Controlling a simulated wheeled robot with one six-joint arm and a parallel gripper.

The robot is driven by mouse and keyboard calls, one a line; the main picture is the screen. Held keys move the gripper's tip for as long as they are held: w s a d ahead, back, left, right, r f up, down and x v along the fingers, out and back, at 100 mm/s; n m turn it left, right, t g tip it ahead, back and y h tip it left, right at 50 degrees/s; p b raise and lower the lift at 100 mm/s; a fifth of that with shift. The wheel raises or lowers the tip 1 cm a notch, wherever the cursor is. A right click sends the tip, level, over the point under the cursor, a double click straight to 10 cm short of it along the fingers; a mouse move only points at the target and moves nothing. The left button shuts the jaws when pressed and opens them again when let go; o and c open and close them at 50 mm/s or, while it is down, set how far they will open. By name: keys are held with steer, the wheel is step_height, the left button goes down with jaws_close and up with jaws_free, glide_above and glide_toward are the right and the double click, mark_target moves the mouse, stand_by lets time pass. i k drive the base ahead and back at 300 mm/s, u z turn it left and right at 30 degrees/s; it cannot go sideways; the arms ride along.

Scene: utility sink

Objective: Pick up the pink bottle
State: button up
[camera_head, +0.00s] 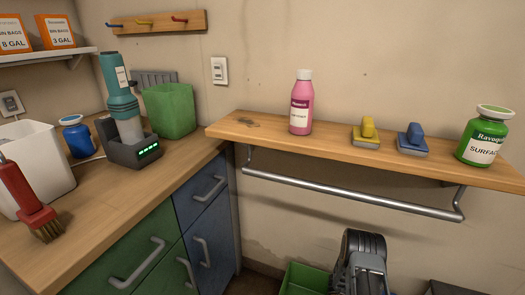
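The pink bottle (301,103) stands upright on the wooden wall shelf (229,131), left of the shelf's middle. It has a pale cap and a white and dark label, and nothing covers it. A grey and black part of my arm shows at the bottom, below the shelf and apart from the bottle. I cannot make out my gripper's fingers in this view.
Yellow (367,133) and blue (412,140) handled blocks and a green jar (484,136) stand right of the bottle. A metal rail (345,194) hangs under the shelf. A green bin (305,279) is below. The counter (105,205) at left holds several items.

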mark_target(303, 94)
steer(key=z, duration=0.05)
steer(key=k, duration=0.9)
